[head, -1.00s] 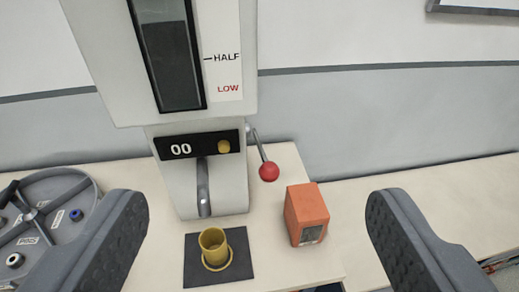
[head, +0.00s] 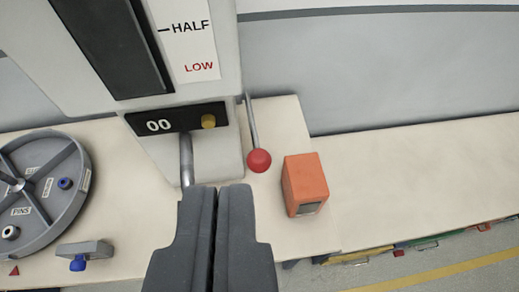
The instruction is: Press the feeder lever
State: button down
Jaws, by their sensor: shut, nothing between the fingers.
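The feeder (head: 215,155) is a tall white machine on the bench, with a dark window, HALF and LOW marks and a counter (head: 160,126) reading 00. Its lever (head: 253,125) is a thin metal rod on the right side, ending in a red ball (head: 259,161). My gripper (head: 217,190) is shut and empty. Its fingertips appear below and left of the red ball, apart from it in the picture. The gripper covers the area below the spout (head: 187,160), so the yellow cup and dark pad are hidden.
An orange box (head: 304,184) stands right of the lever. A grey divided round tray (head: 72,198) with small parts is at left. A small grey block with a blue piece (head: 82,252) lies near it. The bench at right (head: 420,180) is clear.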

jog(key=w+d+f+g+y+p, duration=0.1)
jog(key=w+d+f+g+p, duration=0.3)
jog(key=w+f+p, duration=0.3)
jog(key=w+g+p, duration=0.1)
jog(key=w+p, duration=0.2)
jog(key=p, duration=0.1)
jog(key=shift+f, duration=0.35)
jog(key=shift+w+f+p, duration=0.1)
jog(key=shift+p, duration=0.2)
jog(key=p, duration=0.2)
send_over(265, 165)
jog(key=f, duration=0.9)
jog(key=shift+w+d+f, duration=0.1)
jog(key=shift+w+f, duration=0.05)
jog(key=shift+w, duration=0.05)
jog(key=shift+s+f+p, duration=0.2)
jog(key=shift+f+p, duration=0.25)
jog(key=shift+f, duration=0.6)
